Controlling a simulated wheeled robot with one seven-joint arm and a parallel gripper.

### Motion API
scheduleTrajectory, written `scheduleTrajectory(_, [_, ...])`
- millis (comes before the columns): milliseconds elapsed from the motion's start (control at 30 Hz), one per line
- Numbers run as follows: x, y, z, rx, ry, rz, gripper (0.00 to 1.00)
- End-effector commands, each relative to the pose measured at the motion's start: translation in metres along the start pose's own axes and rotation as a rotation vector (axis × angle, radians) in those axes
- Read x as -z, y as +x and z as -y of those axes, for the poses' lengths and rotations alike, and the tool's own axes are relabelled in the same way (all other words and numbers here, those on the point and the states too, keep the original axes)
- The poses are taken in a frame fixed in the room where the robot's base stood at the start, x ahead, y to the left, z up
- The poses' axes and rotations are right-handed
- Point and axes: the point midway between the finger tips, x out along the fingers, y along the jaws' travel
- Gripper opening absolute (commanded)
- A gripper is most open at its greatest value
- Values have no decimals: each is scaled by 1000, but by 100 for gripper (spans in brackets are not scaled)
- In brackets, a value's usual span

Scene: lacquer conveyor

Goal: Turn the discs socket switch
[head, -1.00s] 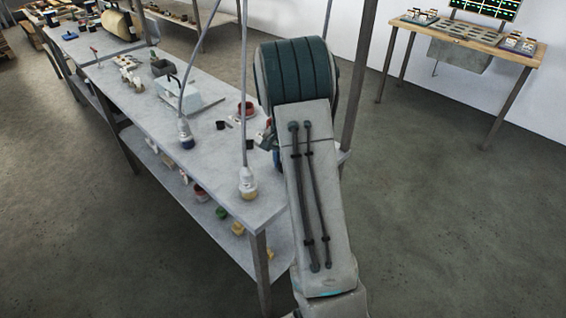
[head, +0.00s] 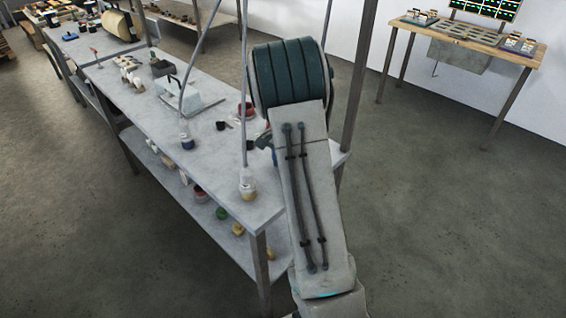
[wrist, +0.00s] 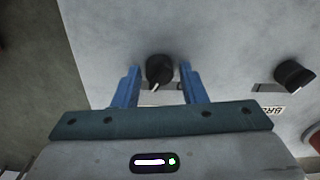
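In the wrist view, a black round knob (wrist: 159,70) with a pale pointer line stands on the grey worktop, between the fingertips of my gripper (wrist: 160,84). The pointer faces down and slightly left in the picture. The two blue fingers are apart, one on each side of the knob, with a visible gap on both sides. The knob's label is hidden behind my gripper, so I cannot read whether it says discs. In the head view, my arm hides most of the gripper at the bench's right end.
A second black knob (wrist: 294,75) stands to the right, beside a partly hidden label starting "BRU". A reddish round thing (wrist: 314,137) is at the right edge. A post rises behind my arm.

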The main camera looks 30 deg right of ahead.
Motion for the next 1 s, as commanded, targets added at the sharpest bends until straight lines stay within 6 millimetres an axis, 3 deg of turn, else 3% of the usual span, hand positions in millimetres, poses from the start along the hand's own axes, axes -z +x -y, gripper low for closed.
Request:
scheduleTrajectory(333, [0,-1,0,0,-1,0,50])
scheduleTrajectory(467, [0,-12,0,2,-2,-1,50])
scheduleTrajectory(1000, [0,-122,0,1,-1,-2,50])
